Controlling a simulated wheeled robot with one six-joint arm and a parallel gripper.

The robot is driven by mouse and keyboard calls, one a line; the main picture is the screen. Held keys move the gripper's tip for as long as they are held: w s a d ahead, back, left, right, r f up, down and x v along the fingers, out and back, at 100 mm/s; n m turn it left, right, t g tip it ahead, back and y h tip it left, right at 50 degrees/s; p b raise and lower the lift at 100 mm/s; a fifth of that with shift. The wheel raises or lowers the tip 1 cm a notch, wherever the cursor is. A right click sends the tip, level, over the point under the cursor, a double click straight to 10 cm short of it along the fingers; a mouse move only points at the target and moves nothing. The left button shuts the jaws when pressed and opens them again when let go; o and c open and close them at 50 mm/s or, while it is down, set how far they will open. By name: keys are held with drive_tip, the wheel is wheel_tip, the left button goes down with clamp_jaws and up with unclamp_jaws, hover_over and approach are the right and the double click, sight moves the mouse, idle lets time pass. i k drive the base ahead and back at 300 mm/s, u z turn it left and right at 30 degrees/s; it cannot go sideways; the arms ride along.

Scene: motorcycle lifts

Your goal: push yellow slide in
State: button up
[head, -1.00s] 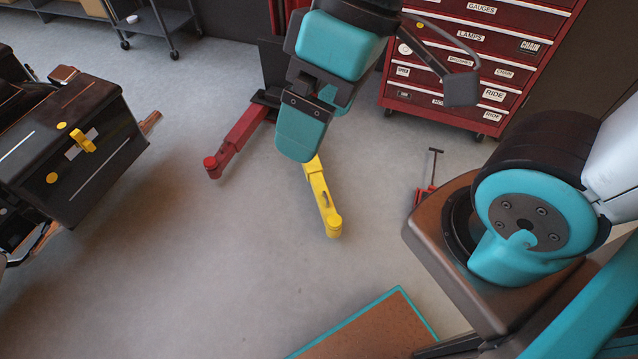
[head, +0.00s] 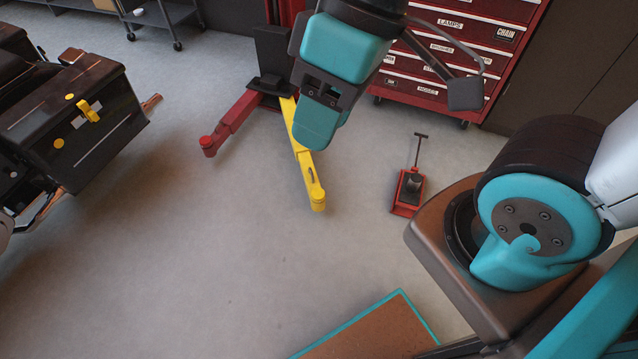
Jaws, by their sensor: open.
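The yellow slide (head: 301,163) is a long arm low over the floor, near the middle of the head view. It runs from the base of a red lift post toward me and ends in a round yellow tip (head: 318,202). A matching red arm (head: 229,125) spreads to the left from the same post. My gripper (head: 313,140), teal with dark joints, points down in front of the yellow slide and hides part of it. It is open, with nothing seen between its fingers. I cannot tell whether it touches the slide.
A red floor jack (head: 410,190) stands right of the slide. A red drawer cabinet (head: 470,65) is behind. A dark motorcycle case with a yellow latch (head: 88,112) is at left. A teal-edged brown platform (head: 375,335) lies in front. The middle floor is clear.

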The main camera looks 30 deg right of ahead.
sight(306, 162)
drive_tip(key=z, duration=0.25)
drive_tip(key=i, duration=1)
drive_tip(key=u, duration=0.2)
